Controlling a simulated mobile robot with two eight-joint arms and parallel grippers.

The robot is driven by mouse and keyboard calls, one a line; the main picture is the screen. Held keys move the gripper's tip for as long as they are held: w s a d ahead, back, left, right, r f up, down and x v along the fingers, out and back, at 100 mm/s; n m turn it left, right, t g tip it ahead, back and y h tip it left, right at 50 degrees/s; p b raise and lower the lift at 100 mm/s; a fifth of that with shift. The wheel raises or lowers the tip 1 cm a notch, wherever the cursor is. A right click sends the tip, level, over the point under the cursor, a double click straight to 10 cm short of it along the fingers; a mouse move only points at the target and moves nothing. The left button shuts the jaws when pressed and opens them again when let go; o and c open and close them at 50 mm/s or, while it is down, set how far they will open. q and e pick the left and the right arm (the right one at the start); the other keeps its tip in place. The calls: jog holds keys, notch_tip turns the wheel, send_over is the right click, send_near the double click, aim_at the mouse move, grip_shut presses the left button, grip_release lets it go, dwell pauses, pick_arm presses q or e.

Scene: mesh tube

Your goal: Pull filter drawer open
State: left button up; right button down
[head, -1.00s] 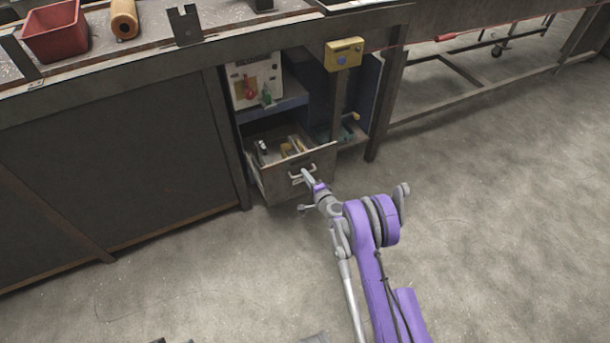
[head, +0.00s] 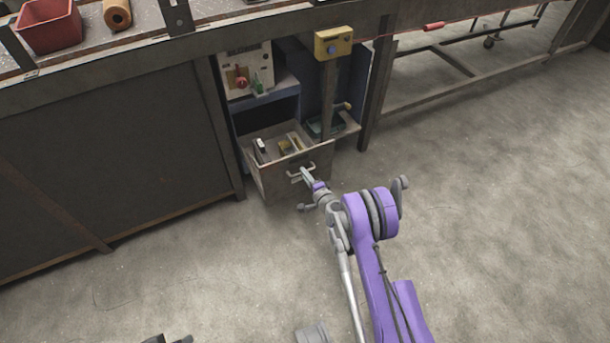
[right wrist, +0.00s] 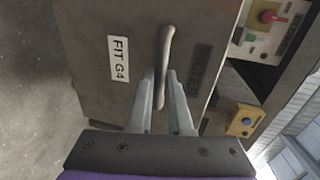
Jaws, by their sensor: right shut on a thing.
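The filter drawer (head: 275,182) stands out from the cabinet under the workbench, with several small items inside it. In the right wrist view its front (right wrist: 95,70) carries a white label reading "FIT G4" and a bar handle (right wrist: 164,52). My right gripper (head: 304,173) is at the drawer front. In the right wrist view its two fingers (right wrist: 163,82) are on either side of the handle, shut on it. My left gripper is not clearly visible.
A control panel (head: 246,72) with a red knob sits above the drawer. A yellow box (head: 333,43) tops a post to its right. A red bin (head: 48,27) is on the workbench (head: 130,55). The floor (head: 480,200) in front is clear.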

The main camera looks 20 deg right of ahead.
jog(key=c, duration=0.9)
grip_release()
jog(key=shift+o, duration=0.2)
jog(key=shift+s, duration=0.1)
jog(key=p+v, duration=0.1)
jog(key=v, duration=0.9)
jog(key=shift+s, duration=0.3)
jog(key=shift+r, duration=0.1)
